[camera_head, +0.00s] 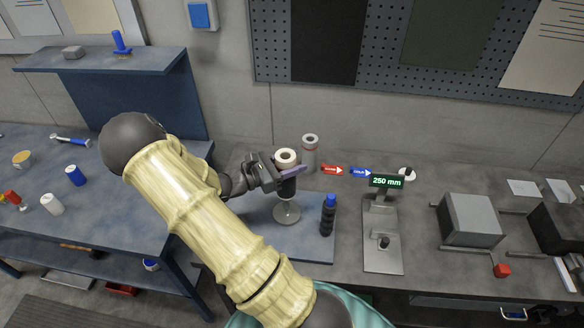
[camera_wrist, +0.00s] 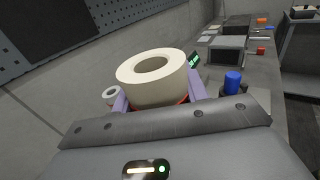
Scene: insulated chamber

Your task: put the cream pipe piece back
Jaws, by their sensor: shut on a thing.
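The cream pipe piece (camera_head: 286,156) is a thick hollow ring shape, held upright between the purple fingers of my gripper (camera_head: 288,172). In the wrist view the cream pipe piece (camera_wrist: 152,78) fills the middle, with a finger on each side and a thin orange-red edge below it. A dark part shows under the cream top in the head view. A clear round-footed stand (camera_head: 287,212) is directly below on the blue mat (camera_head: 262,232). I cannot tell whether the piece touches it.
A grey pipe piece (camera_head: 310,155) stands close behind. A dark bottle with a blue cap (camera_head: 328,215) stands right of the stand. Red (camera_head: 332,169) and blue (camera_head: 360,172) arrow signs, a gauge reading 250 mm (camera_head: 386,181) and a grey box (camera_head: 468,220) are further right.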

